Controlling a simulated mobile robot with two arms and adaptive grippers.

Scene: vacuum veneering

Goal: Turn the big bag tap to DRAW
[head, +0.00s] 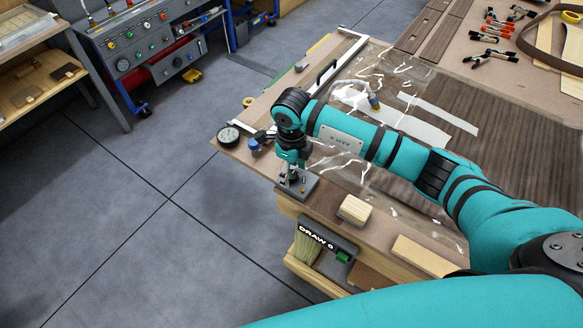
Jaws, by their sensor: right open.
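My right gripper (291,172) points down at the bench's left end, over a dark grey base plate (305,190). It is open. Its fingers are around or just beside a small fitting on that plate, which they largely hide; I cannot tell whether they touch it, whether it is the tap, or which way its handle points. A dark block lettered "DRAW 0" (318,236) with a green part is on the bench's front side, below the plate. The clear bag (385,75) lies over the dark veneer panel. My left gripper is out of view.
A round gauge (229,135) and a blue fitting (256,143) are left of my gripper. A wooden block (354,210) lies close to its right. A hose fitting (374,101) sits on the bag beyond my arm. Clamps (490,55) lie at the far right. Floor is clear at left.

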